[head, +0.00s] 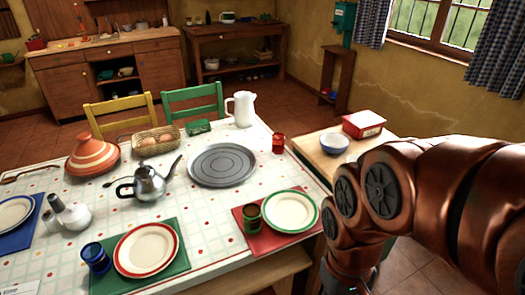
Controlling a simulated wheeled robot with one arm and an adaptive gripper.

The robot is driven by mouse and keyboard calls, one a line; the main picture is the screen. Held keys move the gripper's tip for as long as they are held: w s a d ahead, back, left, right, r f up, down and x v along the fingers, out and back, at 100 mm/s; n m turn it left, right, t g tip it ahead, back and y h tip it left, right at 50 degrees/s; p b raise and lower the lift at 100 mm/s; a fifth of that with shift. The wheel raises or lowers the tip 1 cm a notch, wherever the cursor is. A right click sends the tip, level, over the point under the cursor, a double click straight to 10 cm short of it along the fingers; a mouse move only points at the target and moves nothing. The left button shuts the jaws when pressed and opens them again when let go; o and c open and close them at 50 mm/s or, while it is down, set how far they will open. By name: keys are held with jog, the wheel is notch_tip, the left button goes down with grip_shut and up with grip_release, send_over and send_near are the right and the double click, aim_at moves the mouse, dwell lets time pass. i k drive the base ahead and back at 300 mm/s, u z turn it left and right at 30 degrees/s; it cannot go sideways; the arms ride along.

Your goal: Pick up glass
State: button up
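Several small glasses stand on the dining table (185,222). A green glass (252,219) stands on a red mat beside a white plate with a green rim. A blue glass (96,257) stands on a green mat beside a red-rimmed plate. A red glass (278,143) stands near the table's right edge, right of a round grey plate. My copper-coloured arm enters from the right and bends down beyond the table's right edge. Its end is cut off at the bottom of the view, so my gripper's fingers do not show.
A metal teapot (148,182), a striped tagine (93,153), an egg basket (157,140) and a white pitcher (241,108) stand on the table. A side table at right holds a blue bowl (334,143) and a red box (363,124). Chairs stand behind.

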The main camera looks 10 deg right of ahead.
aim_at(278, 144)
jog(key=u, duration=0.3)
jog(key=k, duration=0.4)
jog(key=u, duration=1)
jog(key=i, duration=1.25)
jog(key=z, duration=0.75)
